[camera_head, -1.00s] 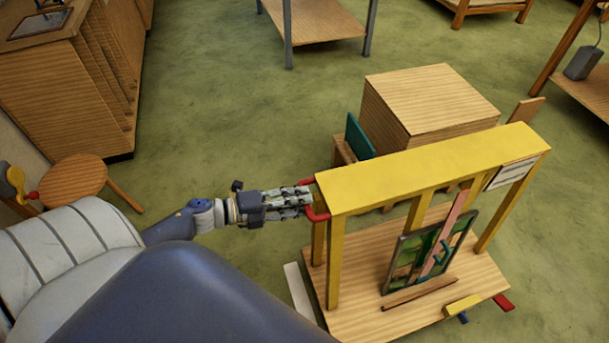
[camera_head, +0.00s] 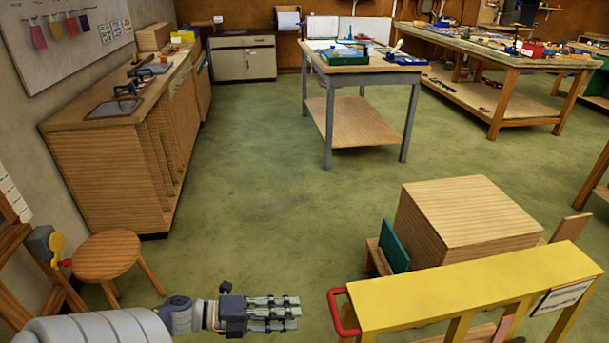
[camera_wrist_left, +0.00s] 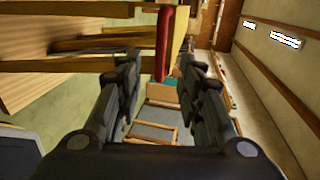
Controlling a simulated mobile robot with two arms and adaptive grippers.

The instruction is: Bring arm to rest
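My left arm reaches in from the bottom left of the head view. Its left gripper (camera_head: 292,313) points right and is empty. A clear gap lies between its fingertips and the red handle (camera_head: 340,313) on the end of the yellow-topped frame (camera_head: 470,287). In the left wrist view, the two fingers (camera_wrist_left: 160,80) are spread apart with nothing between them. The red handle also shows there (camera_wrist_left: 164,45), beyond the fingertips. The lower part of the frame is cut off in the head view. My right gripper is not in view.
A round wooden stool (camera_head: 105,255) stands just behind my left arm. A wooden block-like box (camera_head: 465,215) with a green board (camera_head: 394,246) stands behind the frame. A workbench (camera_head: 115,150) lines the left wall. The green floor (camera_head: 270,200) between is open.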

